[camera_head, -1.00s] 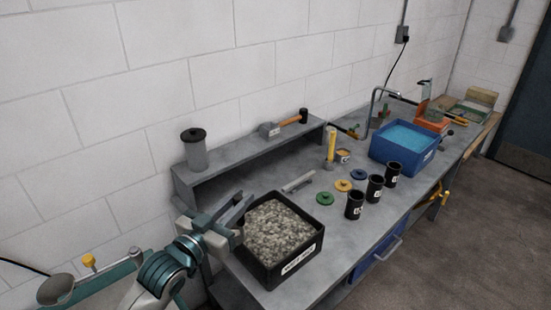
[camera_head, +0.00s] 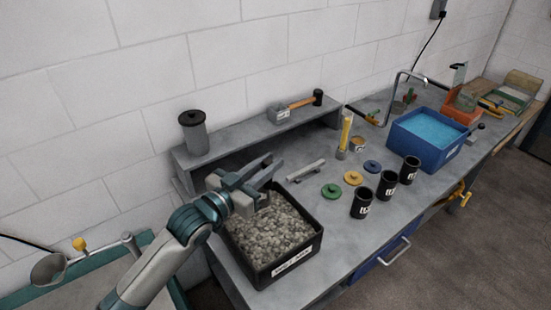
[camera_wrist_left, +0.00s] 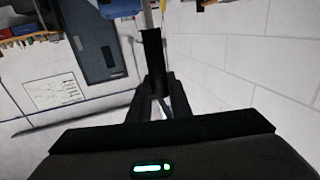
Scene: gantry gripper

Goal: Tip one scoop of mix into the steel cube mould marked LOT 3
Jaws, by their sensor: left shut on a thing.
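My left gripper (camera_head: 272,172) is over the far-left part of a black tray (camera_head: 290,268) of grey mix (camera_head: 275,225). In the left wrist view it is shut on a narrow dark piece (camera_wrist_left: 152,62), with a pale rod (camera_wrist_left: 148,15) beyond; this may be the scoop's handle, but no scoop bowl shows clearly. A grey block (camera_head: 278,113) with a pale label sits on the raised shelf beside a hammer; it may be the steel mould, but its label is unreadable. My right gripper is out of view.
Several dark labelled cylinders (camera_head: 362,204) and coloured discs (camera_head: 331,191) stand right of the tray. A grey bar (camera_head: 305,171) lies behind it. A blue water tub (camera_head: 420,140) stands farther right.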

